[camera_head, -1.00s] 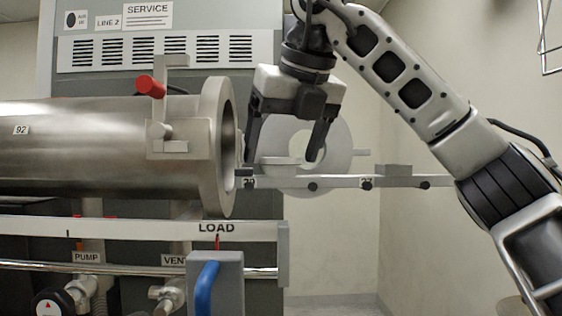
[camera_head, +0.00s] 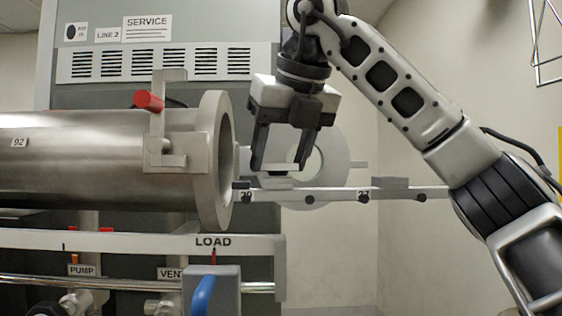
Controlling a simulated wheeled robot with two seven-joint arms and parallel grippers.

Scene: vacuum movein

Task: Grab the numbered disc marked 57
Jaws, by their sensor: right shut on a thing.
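My right gripper (camera_head: 275,168) points down from above and is shut on a pale, thin disc (camera_head: 279,166), seen nearly edge-on between the fingertips. No number is readable on the disc. The disc is just above a small grey block (camera_head: 277,184) on the rail; I cannot tell whether they touch. The rail (camera_head: 330,194) runs right from the open mouth of the steel chamber (camera_head: 80,150) and carries small number labels, one seeming to read 27. My left gripper is not in view.
The chamber's round flange (camera_head: 214,170) stands close left of my right gripper. A large pale ring-shaped door (camera_head: 335,165) is behind the fingers. Another grey block (camera_head: 390,184) sits farther right on the rail. A bar marked LOAD (camera_head: 150,242) and a blue handle (camera_head: 203,297) are below.

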